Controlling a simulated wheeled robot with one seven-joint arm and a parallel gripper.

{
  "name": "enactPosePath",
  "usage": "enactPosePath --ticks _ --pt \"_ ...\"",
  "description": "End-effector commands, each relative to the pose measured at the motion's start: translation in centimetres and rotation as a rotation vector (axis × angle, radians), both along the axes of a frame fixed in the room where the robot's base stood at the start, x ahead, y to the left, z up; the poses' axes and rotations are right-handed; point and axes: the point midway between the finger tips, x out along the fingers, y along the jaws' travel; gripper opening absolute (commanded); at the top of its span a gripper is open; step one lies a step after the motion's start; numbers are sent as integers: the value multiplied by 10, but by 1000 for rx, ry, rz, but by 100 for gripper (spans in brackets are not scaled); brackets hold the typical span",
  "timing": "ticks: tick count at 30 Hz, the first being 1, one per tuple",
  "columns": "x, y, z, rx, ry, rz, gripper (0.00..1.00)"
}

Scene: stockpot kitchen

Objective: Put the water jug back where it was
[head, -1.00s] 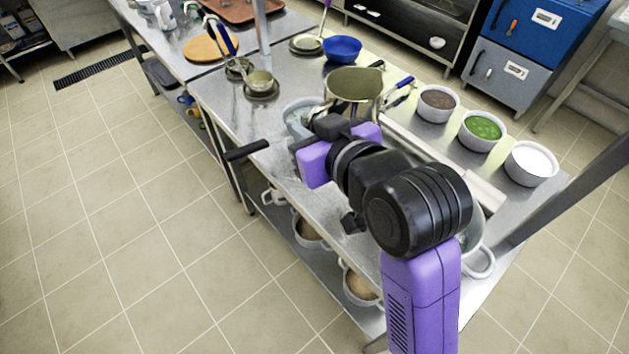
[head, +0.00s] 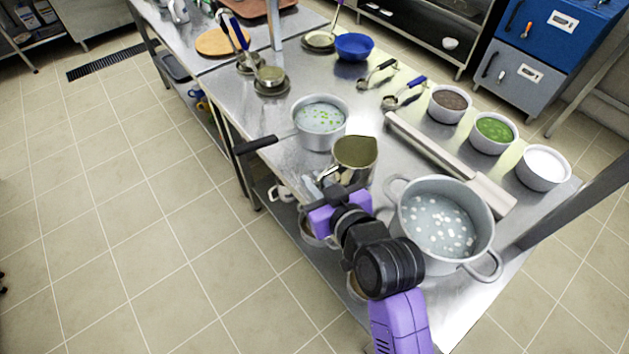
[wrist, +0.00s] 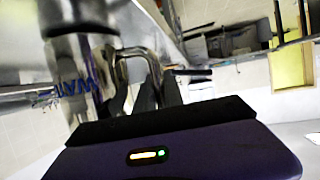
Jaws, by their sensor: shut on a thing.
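The water jug (head: 355,154) is a shiny metal vessel with an olive-toned inside. It is roughly upright near the front edge of the steel table, between the saucepan and the large pot; I cannot tell whether its base touches the table. My gripper (head: 325,180) is shut on the jug's handle from the near left side. The handle (wrist: 142,55) lies between the dark fingers of my gripper (wrist: 155,98). The jug's lower part is partly hidden by my wrist in the head view.
A saucepan (head: 320,142) with green bits stands behind the jug, its black handle past the table edge. A large two-handled pot (head: 440,195) stands to the right. A long metal bar (head: 440,158) and several bowls lie beyond. Bare table (head: 385,130) shows behind the jug.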

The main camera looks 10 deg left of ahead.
Motion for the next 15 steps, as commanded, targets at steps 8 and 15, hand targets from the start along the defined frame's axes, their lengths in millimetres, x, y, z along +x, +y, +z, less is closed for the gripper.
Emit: enactPosePath --ticks 8,15 --pt "1 0 0 0 -4 0 0" --pt "0 0 -3 0 -1 0 35"
